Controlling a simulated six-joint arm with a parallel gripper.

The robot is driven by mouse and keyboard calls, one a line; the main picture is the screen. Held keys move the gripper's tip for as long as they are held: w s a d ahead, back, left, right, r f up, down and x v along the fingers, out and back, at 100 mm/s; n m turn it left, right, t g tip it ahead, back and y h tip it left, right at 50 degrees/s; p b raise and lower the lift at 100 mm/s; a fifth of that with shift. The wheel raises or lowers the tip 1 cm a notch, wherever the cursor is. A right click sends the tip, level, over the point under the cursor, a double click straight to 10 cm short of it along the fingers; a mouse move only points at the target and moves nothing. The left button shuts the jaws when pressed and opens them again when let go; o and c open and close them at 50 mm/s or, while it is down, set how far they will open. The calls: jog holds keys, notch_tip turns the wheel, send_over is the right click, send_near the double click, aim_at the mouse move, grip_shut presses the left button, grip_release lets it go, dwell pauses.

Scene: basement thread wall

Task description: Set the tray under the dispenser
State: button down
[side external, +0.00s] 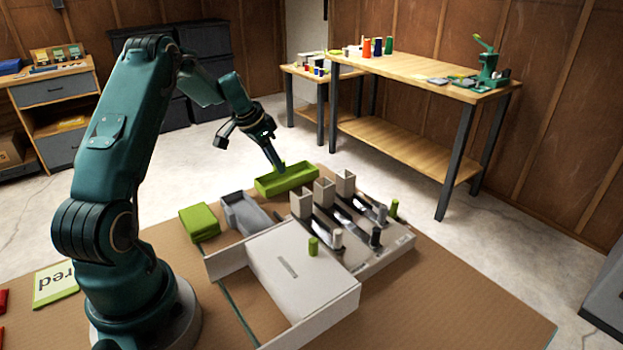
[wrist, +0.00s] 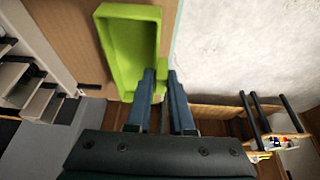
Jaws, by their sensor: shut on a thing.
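A long lime-green tray (side external: 287,182) with raised walls is at the far edge of the brown table, beyond the dispenser. I cannot tell whether the tray touches the table. The grey dispenser (side external: 385,255) has several square towers (side external: 345,185) and sloping dark chutes. White, black and green spools stand along it. Part of it shows at the left of the wrist view.
A grey trough (side external: 246,213) and a green block (side external: 199,222) lie left of the dispenser. A pale walled box (side external: 310,270) stands in front. A card marked "red" (side external: 55,284) lies at left. Bare table (side external: 450,315) is free at front right. Workbenches stand behind.

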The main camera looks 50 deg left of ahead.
aim_at(294, 181)
jog(key=shift+r, duration=2.05)
jog(key=shift+s+d+f, duration=0.15)
jog(key=shift+f, duration=0.05)
jog(key=shift+d+f, duration=0.2)
jog(key=shift+d, duration=1.15)
jog(key=shift+d+f, duration=0.2)
jog(key=shift+d, duration=1.1)
jog(key=shift+d+f, duration=0.2)
jog(key=shift+d, duration=1.15)
jog(key=shift+f, duration=1.75)
